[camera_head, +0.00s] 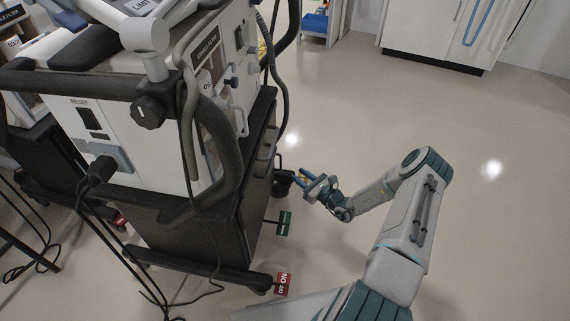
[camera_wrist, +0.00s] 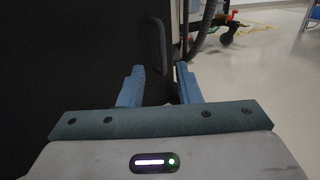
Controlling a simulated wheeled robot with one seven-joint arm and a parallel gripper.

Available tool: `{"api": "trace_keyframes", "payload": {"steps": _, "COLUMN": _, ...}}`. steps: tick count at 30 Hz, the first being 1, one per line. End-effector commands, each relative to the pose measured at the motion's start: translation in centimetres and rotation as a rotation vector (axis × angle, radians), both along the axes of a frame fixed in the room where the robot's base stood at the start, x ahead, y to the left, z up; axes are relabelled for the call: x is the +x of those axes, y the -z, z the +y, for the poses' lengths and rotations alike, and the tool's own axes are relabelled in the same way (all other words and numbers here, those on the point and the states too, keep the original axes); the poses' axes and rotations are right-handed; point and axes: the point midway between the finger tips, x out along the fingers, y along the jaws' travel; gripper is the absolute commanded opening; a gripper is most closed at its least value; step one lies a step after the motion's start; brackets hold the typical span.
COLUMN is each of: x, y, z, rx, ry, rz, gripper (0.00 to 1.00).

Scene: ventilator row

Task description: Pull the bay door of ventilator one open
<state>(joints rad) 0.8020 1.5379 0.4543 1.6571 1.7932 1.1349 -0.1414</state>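The nearest ventilator (camera_head: 110,130) is a white unit on a black cart at the left. The cart's dark side facing my arm (camera_head: 258,195) fills the left of the wrist view as a black panel (camera_wrist: 70,60); I take it for the bay door. A dark upright bar handle (camera_wrist: 160,45) stands at its right part. My gripper (camera_head: 300,179) is beside this side of the cart. In the wrist view its two blue fingers (camera_wrist: 160,72) are apart, with the handle's lower part showing in the gap. I cannot tell whether they touch it. The door looks closed.
A green tag (camera_head: 285,223) and a red tag (camera_head: 282,284) stick out low from the cart. Hoses and cables (camera_head: 100,225) hang around it. Another cart (camera_head: 30,150) stands at the far left. A white cabinet (camera_head: 440,30) stands at the back. The floor to the right is clear.

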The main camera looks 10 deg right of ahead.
Motion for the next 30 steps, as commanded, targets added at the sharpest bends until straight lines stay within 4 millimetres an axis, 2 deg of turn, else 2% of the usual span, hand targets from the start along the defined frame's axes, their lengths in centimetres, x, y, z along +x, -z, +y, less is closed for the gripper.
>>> {"api": "trace_keyframes", "payload": {"steps": 6, "x": 4.0, "y": 0.3, "z": 2.5, "rx": -0.001, "ry": 0.002, "rz": -0.003, "gripper": 0.31}}
{"api": "trace_keyframes", "payload": {"steps": 12, "x": 6.6, "y": 0.2, "z": 4.4, "rx": -0.001, "ry": 0.003, "rz": -0.002, "gripper": 0.31}}
{"api": "trace_keyframes", "payload": {"steps": 18, "x": 7.8, "y": 0.1, "z": 5.2, "rx": 0.0, "ry": 0.003, "rz": 0.0, "gripper": 0.31}}
{"api": "trace_keyframes", "payload": {"steps": 26, "x": 7.9, "y": 0.0, "z": 5.3, "rx": 0.001, "ry": 0.002, "rz": 0.001, "gripper": 0.31}}
{"api": "trace_keyframes", "payload": {"steps": 27, "x": 7.9, "y": 0.0, "z": 5.3, "rx": 0.001, "ry": 0.002, "rz": 0.001, "gripper": 0.28}}
{"api": "trace_keyframes", "payload": {"steps": 30, "x": 7.9, "y": 0.0, "z": 5.3, "rx": 0.001, "ry": 0.002, "rz": 0.001, "gripper": 0.0}}
